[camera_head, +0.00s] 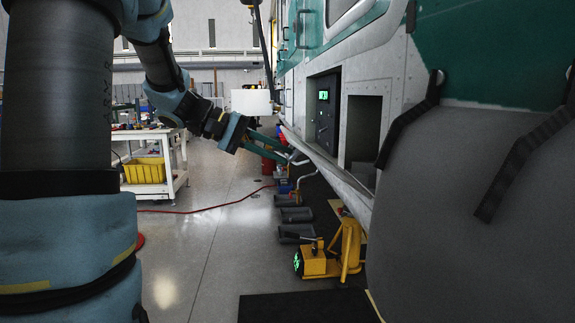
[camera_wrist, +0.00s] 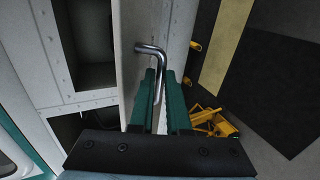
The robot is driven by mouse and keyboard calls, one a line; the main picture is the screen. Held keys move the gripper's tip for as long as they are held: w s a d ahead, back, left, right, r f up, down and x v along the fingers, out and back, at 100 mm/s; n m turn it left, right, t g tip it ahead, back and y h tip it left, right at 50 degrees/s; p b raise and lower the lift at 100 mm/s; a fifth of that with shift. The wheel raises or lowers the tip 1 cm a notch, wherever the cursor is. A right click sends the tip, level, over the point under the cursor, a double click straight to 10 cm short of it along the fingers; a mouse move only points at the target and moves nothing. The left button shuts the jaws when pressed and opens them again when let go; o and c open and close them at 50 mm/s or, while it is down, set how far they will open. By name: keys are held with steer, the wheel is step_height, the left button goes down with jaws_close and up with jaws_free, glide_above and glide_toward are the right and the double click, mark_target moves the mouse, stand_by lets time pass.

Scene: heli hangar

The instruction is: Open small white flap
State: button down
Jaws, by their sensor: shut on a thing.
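My gripper (camera_head: 288,152) reaches from the left to the lower edge of the helicopter's side. In the wrist view its two teal fingers (camera_wrist: 161,78) are closed around a bent, shiny metal handle (camera_wrist: 150,49). The handle's top bends left, and its long part runs down between the fingers. A pale, narrow panel (camera_wrist: 136,20) lies behind the handle; I cannot tell whether this is the small white flap or fixed body skin. In the head view the handle is too small to make out clearly.
The grey and teal helicopter side (camera_head: 395,60) has an open compartment (camera_head: 362,128) right of my gripper. A yellow jack (camera_head: 318,262) stands on the floor below. A white workbench (camera_head: 178,178) with a yellow bin (camera_head: 144,170) is at left. Floor between is mostly clear.

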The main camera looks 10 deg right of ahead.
step_height(320, 180, down, 11)
steer(key=a+h+b, duration=0.1)
steer(key=b, duration=0.8)
steer(key=shift+a+f+h, duration=0.2)
steer(key=shift+h, duration=0.2)
steer(key=shift+f, duration=0.25)
steer(key=c, duration=1.3)
jaws_free()
steer(key=shift+b, duration=0.3)
steer(key=o, duration=0.4)
steer(key=shift+d, duration=0.1)
steer(key=shift+r, duration=0.15)
